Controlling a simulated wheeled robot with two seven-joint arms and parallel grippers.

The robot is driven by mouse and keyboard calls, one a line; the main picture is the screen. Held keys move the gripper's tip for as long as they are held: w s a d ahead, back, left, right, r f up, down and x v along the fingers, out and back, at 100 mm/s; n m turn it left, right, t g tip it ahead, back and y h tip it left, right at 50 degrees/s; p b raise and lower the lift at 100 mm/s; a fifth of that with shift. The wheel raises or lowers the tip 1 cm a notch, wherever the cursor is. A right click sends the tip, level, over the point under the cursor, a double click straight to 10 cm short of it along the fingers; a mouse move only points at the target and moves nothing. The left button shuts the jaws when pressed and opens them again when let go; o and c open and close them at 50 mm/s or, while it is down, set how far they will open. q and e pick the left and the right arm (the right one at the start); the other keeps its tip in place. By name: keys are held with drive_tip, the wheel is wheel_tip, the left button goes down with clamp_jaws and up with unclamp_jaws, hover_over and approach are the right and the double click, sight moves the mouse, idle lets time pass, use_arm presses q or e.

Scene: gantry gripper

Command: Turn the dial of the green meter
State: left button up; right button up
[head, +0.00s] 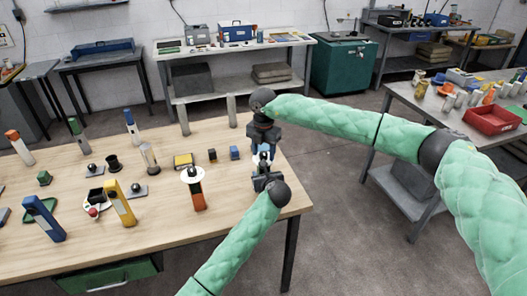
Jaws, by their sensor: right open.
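Several upright handheld devices stand on the wooden table. One at the back left has a green top (74,126) and may be the green meter; its dial is too small to make out. My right gripper (264,155) points down at the table's right edge, open, far to the right of it. My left gripper (264,172) is just below the right one in the picture, close to it. The two overlap there, so its fingers are unclear. I see nothing clearly held in either.
On the wooden table (150,245) stand an orange device with a white disc (196,190), a yellow device (118,203), a blue device (46,219) and a small green block (44,178). Two grey posts (231,110) (183,115) rise at the back edge. The front right tabletop is clear.

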drive_tip(key=c, duration=1)
drive_tip(key=shift+n, duration=0.3)
drive_tip(key=n, duration=0.4)
drive_tip(key=shift+n, duration=2.1)
drive_tip(key=o, duration=1)
